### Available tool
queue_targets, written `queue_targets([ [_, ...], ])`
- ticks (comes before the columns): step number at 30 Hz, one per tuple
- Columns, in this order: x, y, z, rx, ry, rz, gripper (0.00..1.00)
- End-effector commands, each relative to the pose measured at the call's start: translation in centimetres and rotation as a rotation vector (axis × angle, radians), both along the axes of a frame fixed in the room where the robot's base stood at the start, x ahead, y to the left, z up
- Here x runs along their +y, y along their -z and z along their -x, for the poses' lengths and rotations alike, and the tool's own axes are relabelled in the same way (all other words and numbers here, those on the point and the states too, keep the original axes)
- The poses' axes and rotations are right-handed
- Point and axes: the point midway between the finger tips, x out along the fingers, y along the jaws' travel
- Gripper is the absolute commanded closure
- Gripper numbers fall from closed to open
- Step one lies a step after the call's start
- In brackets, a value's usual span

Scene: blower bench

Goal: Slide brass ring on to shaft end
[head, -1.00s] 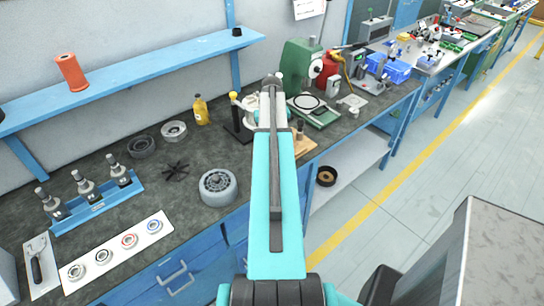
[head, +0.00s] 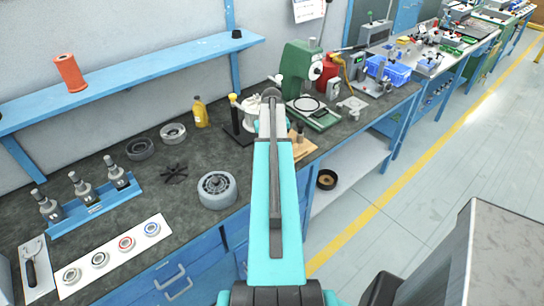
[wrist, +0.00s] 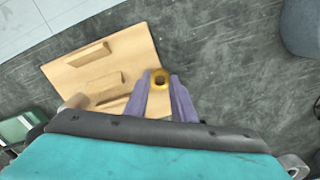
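The ring and fingers are seen over the edge of a wooden board and dark bench top. In the head view my arm hides the gripper and ring. An upright post with a yellow top (head: 233,97) stands on a black base left of my arm; I cannot tell whether it is the shaft.
The wooden board (wrist: 135,45) has raised strips on it. A grey round housing (head: 217,190) stands on the bench left of my arm. A white strip with several rings (head: 112,256) and a blue rack (head: 92,208) lie farther left. A shelf (head: 130,70) runs above.

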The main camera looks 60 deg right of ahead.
Motion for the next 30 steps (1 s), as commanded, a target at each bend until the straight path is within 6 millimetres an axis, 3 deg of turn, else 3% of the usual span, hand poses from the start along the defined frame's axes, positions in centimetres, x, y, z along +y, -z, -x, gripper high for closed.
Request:
queue_targets([
  [1, 0.0, 0.0, 0.0, 0.0, 0.0, 0.0, 0.86],
  [4, 0.0, 0.0, 0.0, 0.0, 0.0, 0.0, 1.0],
  [30, 0.0, -2.9, 0.0, 0.0, -0.001, 0.0, 1.0],
])
